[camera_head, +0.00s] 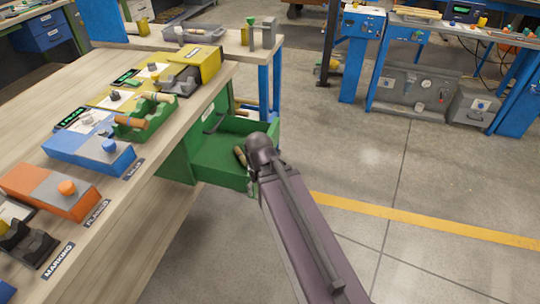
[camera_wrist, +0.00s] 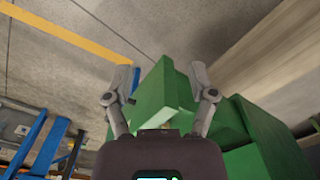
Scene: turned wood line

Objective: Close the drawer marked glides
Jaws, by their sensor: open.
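A green drawer (camera_head: 225,158) stands pulled out from a green cabinet (camera_head: 181,160) under the wooden workbench in the head view. A wooden turned piece (camera_head: 240,156) lies inside it. I cannot read a glides mark on it. In the wrist view, my gripper (camera_wrist: 162,75) is open, with its two fingers spread either side of a green panel (camera_wrist: 165,95), which seems to be part of the drawer. I cannot tell whether the fingers touch it. In the head view my arm covers the drawer's right end, and the fingers are hidden.
The workbench (camera_head: 160,170) carries a row of coloured fixtures: yellow, green, blue (camera_head: 90,148) and orange (camera_head: 52,190). A second bench with blue legs (camera_head: 264,88) stands behind the drawer. The concrete floor (camera_head: 350,140) to the right is clear, with a yellow line.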

